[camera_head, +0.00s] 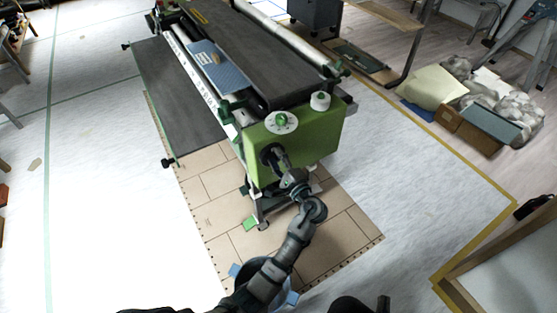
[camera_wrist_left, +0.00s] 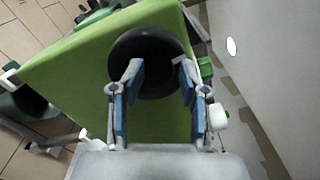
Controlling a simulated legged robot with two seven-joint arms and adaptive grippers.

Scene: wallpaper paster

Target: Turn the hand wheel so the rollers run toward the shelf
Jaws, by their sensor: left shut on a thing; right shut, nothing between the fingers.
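The pasting machine has a green end panel (camera_head: 310,140). A black round hand wheel (camera_head: 266,156) is on this panel, partly covered by my left gripper (camera_head: 277,158). The left wrist view shows the black wheel (camera_wrist_left: 145,45) against the green panel, with the two blue-padded fingers of my left gripper (camera_wrist_left: 160,72) on either side of its near part. The gripper is shut on the wheel; the exact contact is hard to see. Long rollers (camera_head: 275,35) run along the machine. A dark flat shelf (camera_head: 170,90) extends from its left side. My right gripper is not in view.
A white knob (camera_head: 320,101) and a round dial (camera_head: 281,122) sit on top of the green end. A brown tiled mat (camera_head: 345,235) lies under the machine. Bags and boxes (camera_head: 470,125) lie at the right. The pale floor at the left is clear.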

